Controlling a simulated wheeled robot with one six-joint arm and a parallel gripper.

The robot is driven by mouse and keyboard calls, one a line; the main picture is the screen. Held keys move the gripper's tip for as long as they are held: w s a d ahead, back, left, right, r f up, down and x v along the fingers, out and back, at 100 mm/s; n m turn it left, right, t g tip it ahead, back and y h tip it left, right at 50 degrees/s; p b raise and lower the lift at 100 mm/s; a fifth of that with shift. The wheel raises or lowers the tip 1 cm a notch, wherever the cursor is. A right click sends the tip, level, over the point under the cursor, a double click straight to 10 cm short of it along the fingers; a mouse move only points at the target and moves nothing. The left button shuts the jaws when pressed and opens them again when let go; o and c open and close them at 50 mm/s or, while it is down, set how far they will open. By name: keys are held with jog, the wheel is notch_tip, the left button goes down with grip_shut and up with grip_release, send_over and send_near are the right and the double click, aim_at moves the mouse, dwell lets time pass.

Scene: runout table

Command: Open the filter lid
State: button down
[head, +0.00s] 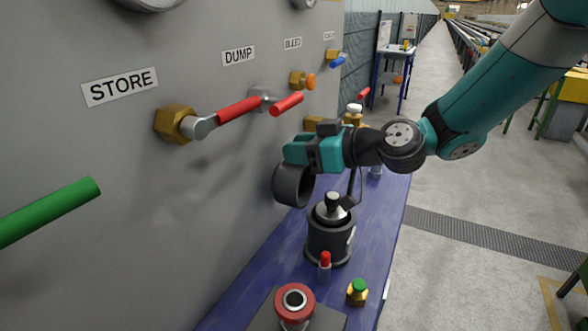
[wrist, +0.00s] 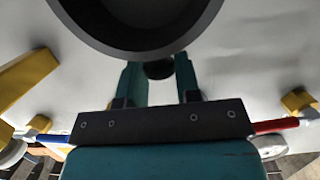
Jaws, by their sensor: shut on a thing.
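The filter lid (head: 293,186) looks like a dark, hollow round cap. My gripper (head: 296,152) is shut on it and holds it tilted, above and left of the filter body (head: 330,240). In the wrist view the lid's round rim (wrist: 140,45) fills the top. A small dark knob (wrist: 158,70) lies between the two teal fingers of my gripper (wrist: 160,72). The filter body is a dark upright cylinder on the blue bench, with a grey cone and black knob at its top. A thin dark post rises beside it; I cannot tell whether it joins the lid.
The grey panel stands close on the left, with a green handle (head: 48,212), red handles (head: 238,110) and brass valves (head: 174,122). On the blue bench (head: 258,275) in front are a red-topped vial (head: 325,266), a brass fitting (head: 357,292) and a red ring (head: 280,301).

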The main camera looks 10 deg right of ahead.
jog(key=shift+s+d+f+b, duration=0.2)
jog(key=shift+d+b, duration=0.1)
jog(key=shift+b, duration=0.55)
jog(key=shift+d+r+t+y, duration=0.1)
jog(key=shift+r+t+y, duration=0.15)
jog(key=shift+t+y, duration=0.05)
jog(key=c, duration=0.9)
grip_release()
jog(key=shift+o, duration=0.2)
jog(key=shift+s+d, duration=0.1)
jog(key=b+v, duration=0.4)
jog(key=v, duration=1.3)
jog(key=shift+d, duration=0.1)
